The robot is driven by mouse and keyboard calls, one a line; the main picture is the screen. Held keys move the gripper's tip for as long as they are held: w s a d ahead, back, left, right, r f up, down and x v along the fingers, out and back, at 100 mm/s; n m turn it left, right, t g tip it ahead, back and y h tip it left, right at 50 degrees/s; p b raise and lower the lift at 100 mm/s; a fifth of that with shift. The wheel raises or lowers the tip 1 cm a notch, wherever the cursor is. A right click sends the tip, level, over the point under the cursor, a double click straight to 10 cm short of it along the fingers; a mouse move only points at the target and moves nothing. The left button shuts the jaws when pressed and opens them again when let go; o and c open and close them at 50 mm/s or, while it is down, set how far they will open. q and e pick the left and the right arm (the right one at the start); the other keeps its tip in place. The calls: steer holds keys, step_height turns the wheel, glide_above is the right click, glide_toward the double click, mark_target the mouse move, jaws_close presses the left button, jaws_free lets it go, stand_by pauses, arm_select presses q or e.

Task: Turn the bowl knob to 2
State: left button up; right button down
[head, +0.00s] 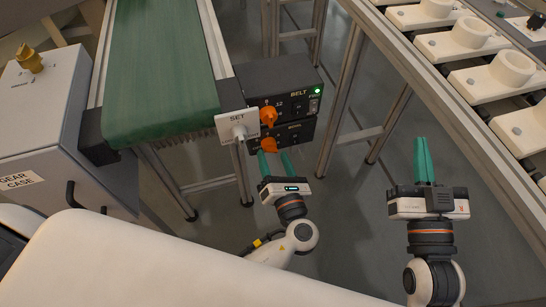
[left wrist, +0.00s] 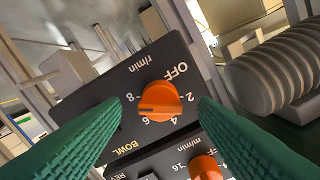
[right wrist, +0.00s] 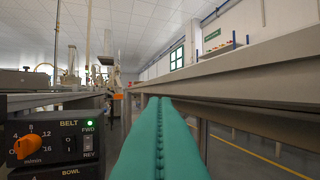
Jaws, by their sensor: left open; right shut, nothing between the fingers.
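The bowl knob (left wrist: 160,101) is orange and sits on a dark panel (left wrist: 84,96) marked BOWL and r/min, with OFF, 2, 4, 6 and 8 around it. Its dark mark lies at its left side, roughly between 8 and 6. My left gripper (left wrist: 161,103) is open, with one green finger on each side of the knob and gaps showing. In the head view, the knob (head: 269,146) is just beyond the left gripper (head: 273,155). My right gripper (head: 424,141) is shut and empty, well to the right of the panels; its fingers fill the middle of the right wrist view (right wrist: 160,105).
The BELT panel (head: 277,74) with its own orange knob (head: 268,117) sits directly above the bowl panel. A white SET plate (head: 238,124) is just left. A green conveyor (head: 160,70) stands left, and a metal frame (head: 345,85) stands right of the panels.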

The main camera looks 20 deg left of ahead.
arm_select(q)
steer(key=shift+w+a, duration=0.45)
steer(key=shift+w, duration=0.15)
arm_select(e)
steer(key=shift+s+r+t, duration=0.15)
steer(key=shift+r+t, duration=0.35)
steer(key=shift+r, duration=0.1)
